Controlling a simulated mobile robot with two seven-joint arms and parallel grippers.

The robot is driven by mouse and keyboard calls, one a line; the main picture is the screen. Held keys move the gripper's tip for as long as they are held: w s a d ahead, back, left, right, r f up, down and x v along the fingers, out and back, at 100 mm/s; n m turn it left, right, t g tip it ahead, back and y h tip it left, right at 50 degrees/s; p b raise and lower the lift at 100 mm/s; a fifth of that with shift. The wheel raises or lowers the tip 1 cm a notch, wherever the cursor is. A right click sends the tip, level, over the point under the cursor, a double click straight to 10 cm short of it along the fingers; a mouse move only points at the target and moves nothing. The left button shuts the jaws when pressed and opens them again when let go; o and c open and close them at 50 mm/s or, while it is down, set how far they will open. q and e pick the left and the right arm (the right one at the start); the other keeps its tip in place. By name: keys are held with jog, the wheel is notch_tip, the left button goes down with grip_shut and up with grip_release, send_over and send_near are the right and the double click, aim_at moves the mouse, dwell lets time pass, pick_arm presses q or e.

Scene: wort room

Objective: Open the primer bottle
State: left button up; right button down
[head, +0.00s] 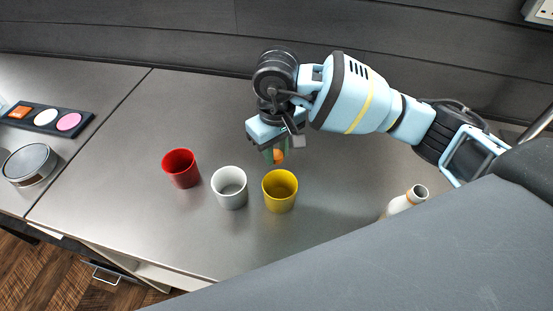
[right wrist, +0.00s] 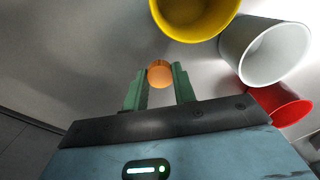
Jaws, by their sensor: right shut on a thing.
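A white bottle (head: 402,203) stands at the right of the counter in the head view; I take it to be the primer bottle. Its mouth looks dark and uncovered, and its lower part is hidden behind my grey body. My right gripper (head: 275,154) is well to the left of the bottle, above the counter behind the yellow cup. It is shut on a small round orange piece (head: 279,156), which also shows between the green fingertips in the right wrist view (right wrist: 160,74). Whether this piece is a cap or a ball I cannot tell. My left gripper is not in view.
A red cup (head: 181,168), a white cup (head: 229,188) and a yellow cup (head: 280,191) stand open in a row. A dark tray (head: 89,117) with coloured pieces and a round tin (head: 30,165) are at the left. The counter behind the cups is clear.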

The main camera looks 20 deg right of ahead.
aim_at(277, 155)
jog(key=shift+f, duration=1.85)
jog(key=shift+f, duration=0.1)
jog(key=shift+f, duration=0.15)
jog(key=c, duration=1.1)
grip_release()
jog(key=shift+c, duration=0.2)
notch_tip(277, 155, up, 13)
jog(key=shift+f, duration=0.2)
jog(key=shift+s+f, duration=0.1)
